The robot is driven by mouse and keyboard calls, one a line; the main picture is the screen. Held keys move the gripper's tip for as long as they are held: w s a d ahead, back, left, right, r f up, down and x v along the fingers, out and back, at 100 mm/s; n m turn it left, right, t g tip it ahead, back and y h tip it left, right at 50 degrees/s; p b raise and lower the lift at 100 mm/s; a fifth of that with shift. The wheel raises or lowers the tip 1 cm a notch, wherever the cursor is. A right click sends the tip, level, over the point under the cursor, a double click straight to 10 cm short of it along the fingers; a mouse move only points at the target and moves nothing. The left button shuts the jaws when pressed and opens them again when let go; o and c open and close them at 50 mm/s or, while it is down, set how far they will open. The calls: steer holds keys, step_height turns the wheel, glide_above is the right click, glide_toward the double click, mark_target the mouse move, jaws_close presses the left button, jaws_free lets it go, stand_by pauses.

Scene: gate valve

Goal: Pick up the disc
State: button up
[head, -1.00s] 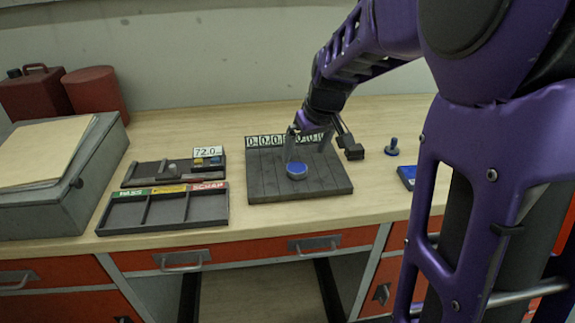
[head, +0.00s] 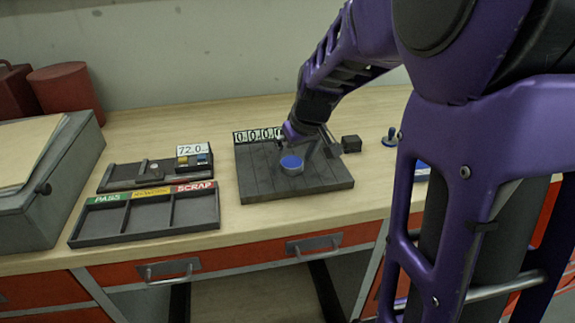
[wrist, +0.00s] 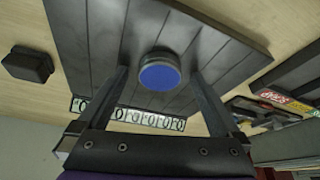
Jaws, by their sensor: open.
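The disc (head: 291,165) has a blue top and a pale rim. It sits on the dark slatted plate (head: 325,182) in the middle of the bench. My gripper (head: 297,152) is over the plate at the disc, its fingers pointing down and partly hidden in the head view. In the wrist view the disc (wrist: 160,72) lies between the two open fingers of my gripper (wrist: 162,82), with a gap on each side. Whether the fingertips are level with the disc I cannot tell.
A counter strip (head: 257,135) stands at the plate's back edge. A sorting tray (head: 145,215) with PASS and SCRAP labels is at left, with a gauge reading 72.0 (head: 192,150) behind it.

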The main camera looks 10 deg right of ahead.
steer(key=shift+c, duration=0.3)
steer(key=shift+r, duration=0.1)
jaws_close()
